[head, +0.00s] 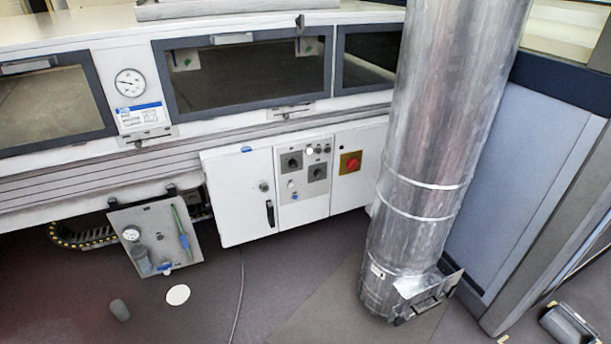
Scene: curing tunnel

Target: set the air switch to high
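A grey control panel (303,188) is set in the front of a white cabinet below the tunnel windows. It carries two dark rotary switches, an upper left one (291,162) and a lower right one (317,172), with small buttons around them. The labels are too small to read, so I cannot tell which is the air switch or where it points. Neither of my grippers shows in the head view, and nothing is touching the panel.
A red emergency button (352,165) sits right of the panel. A large metal duct (425,150) stands on the floor at the right, close to the cabinet. A hanging grey plate with a gauge (155,238) is at the left. Floor before the cabinet is mostly clear.

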